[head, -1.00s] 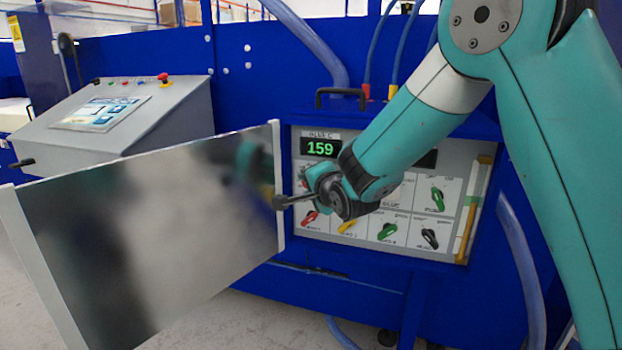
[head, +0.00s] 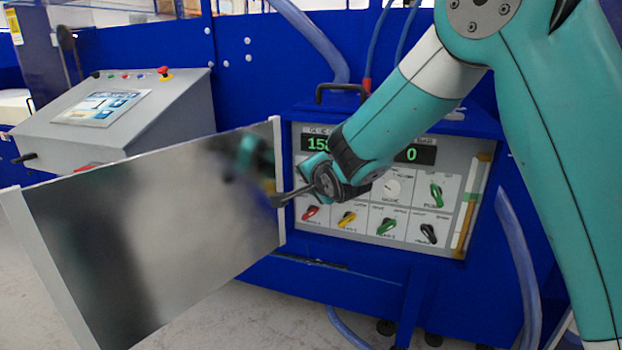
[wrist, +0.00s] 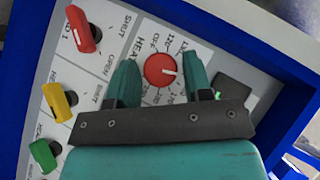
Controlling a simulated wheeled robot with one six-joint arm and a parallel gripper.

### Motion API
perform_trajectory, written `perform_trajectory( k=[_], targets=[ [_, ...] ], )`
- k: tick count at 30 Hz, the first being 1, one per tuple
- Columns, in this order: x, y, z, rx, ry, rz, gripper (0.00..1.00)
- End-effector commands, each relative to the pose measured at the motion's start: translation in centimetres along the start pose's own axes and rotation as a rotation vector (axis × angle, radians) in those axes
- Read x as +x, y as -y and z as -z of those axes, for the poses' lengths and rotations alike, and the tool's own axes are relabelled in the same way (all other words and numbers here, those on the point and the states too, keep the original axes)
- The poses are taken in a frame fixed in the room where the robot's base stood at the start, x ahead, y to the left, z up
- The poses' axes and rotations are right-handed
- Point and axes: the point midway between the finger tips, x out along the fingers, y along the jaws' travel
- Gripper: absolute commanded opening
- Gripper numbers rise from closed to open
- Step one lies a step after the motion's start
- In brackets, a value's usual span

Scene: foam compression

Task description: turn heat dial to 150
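The red heat dial (wrist: 160,70) is in the upper middle of the wrist view, on a white plate lettered HEAT. Its white pointer line faces right in that view; the number beside it is partly covered. My gripper (wrist: 160,59) is open, with one teal finger on each side of the dial and a small visible gap to each. In the head view my wrist hides the dial and fingertips. The green temperature readout (head: 317,144) on the control panel (head: 465,170) is partly covered by my arm; its visible digits look like 158.
Red (wrist: 82,30), yellow (wrist: 57,102) and green (wrist: 44,156) lever knobs lie left of my fingers in the wrist view. An open metal door (head: 150,230) stands left of the panel, close to my wrist. A second readout (head: 410,154) shows 0.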

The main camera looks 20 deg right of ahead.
Motion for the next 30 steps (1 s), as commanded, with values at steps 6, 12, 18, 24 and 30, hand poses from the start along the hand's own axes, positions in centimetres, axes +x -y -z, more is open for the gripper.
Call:
perform_trajectory(
  k=[6, 12, 18, 24, 30],
  targets=[
    [0.0, 0.0, 0.0, 0.000, 0.000, 0.000, 0.61],
    [-0.4, 0.0, 0.0, 0.000, 0.000, 0.001, 0.61],
    [-3.6, 0.0, -0.1, 0.001, 0.001, 0.004, 0.61],
    [-8.8, 0.0, -0.1, 0.001, 0.000, 0.006, 0.61],
    [-13.6, 0.1, -0.1, 0.000, 0.001, 0.005, 0.61]
  ],
)
